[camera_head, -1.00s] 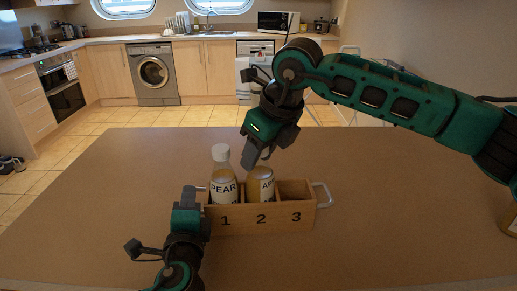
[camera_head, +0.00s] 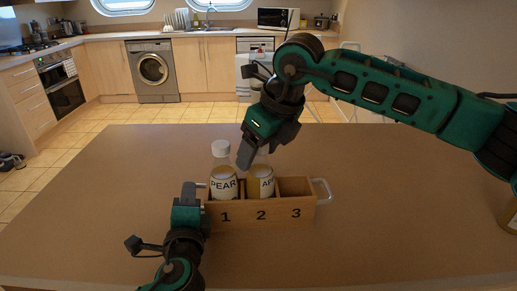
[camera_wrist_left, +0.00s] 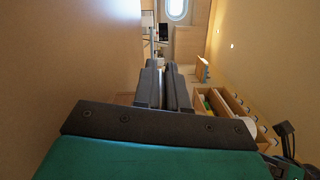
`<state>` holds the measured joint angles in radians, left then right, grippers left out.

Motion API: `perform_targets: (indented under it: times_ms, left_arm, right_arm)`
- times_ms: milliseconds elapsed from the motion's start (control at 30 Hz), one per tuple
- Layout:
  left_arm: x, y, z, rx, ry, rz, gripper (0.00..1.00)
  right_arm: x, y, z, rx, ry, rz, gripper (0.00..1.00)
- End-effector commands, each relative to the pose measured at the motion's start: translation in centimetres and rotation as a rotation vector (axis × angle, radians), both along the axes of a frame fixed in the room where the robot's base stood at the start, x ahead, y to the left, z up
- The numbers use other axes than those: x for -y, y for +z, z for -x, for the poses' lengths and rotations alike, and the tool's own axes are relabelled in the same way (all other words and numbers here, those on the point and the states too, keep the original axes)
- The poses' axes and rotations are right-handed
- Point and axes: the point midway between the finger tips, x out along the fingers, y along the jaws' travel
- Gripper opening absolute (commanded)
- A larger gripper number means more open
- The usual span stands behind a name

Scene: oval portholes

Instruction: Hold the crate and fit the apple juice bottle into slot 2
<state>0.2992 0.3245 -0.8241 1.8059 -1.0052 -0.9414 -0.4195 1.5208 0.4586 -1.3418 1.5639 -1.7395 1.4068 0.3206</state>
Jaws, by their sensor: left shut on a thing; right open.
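The wooden crate (camera_head: 245,216) stands on the table with slots marked 1, 2 and 3; it also shows in the left wrist view (camera_wrist_left: 262,137). The apple juice bottle (camera_head: 262,185), labelled "AP…", stands upright in slot 2, its lower part hidden by the crate's front wall. My right gripper (camera_head: 255,156) is open at the bottle's upper part, partly covering its neck and cap. My left gripper (camera_head: 198,189) is shut on the crate's left handle (camera_head: 202,186); its fingers also show close together in the left wrist view (camera_wrist_left: 165,88).
A pear bottle (camera_head: 223,180) with a white cap stands in slot 1. Slot 3 (camera_head: 295,186) is empty. Another bottle (camera_head: 509,220) is partly in view at the table's right edge.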

Motion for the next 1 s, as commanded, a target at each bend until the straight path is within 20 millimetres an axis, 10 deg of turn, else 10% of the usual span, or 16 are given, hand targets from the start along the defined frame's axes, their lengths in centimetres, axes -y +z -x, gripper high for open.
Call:
perform_targets:
  times_ms: [500,1000]
  left_arm:
    - [0.0,-0.3,0.1,-0.005,-0.001,-0.001,0.00]
    - [0.0,-0.2,0.1,-0.005,-0.001,-0.001,0.00]
  right_arm:
    - [2.6,9.1,2.6,0.006,0.000,-0.003,0.69]
    - [3.1,10.9,3.2,0.004,0.000,-0.002,0.69]
